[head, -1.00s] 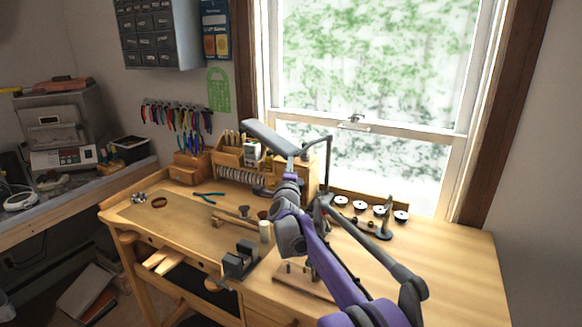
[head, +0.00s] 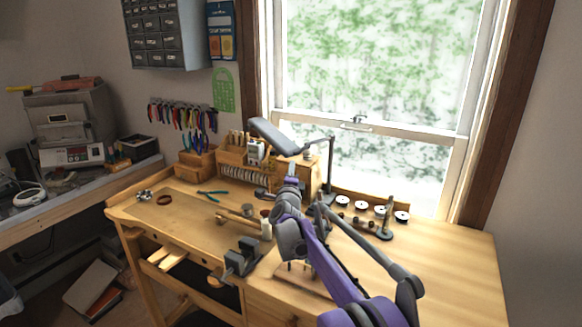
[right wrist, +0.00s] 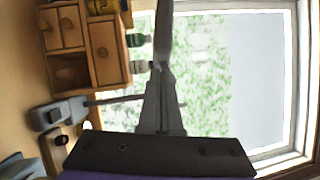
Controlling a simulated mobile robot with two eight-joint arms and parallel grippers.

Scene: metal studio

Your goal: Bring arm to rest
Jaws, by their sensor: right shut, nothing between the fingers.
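My right arm, purple and grey, reaches from the bottom of the head view up over the wooden workbench (head: 440,262). My right gripper (head: 292,167) is at its far end, small in the head view, just below the grey lamp head (head: 268,136). In the right wrist view the gripper (right wrist: 162,72) is shut, with nothing between its fingers. The lamp head (right wrist: 165,25) shows just beyond the fingertips there; I cannot tell the gap. My left gripper is not in view.
A vise (head: 241,258) is at the bench's front edge. Wooden organizers (head: 232,157), spools (head: 360,206) and pliers (head: 211,192) stand or lie towards the back. The window (head: 375,80) is behind. The bench's right side is clear.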

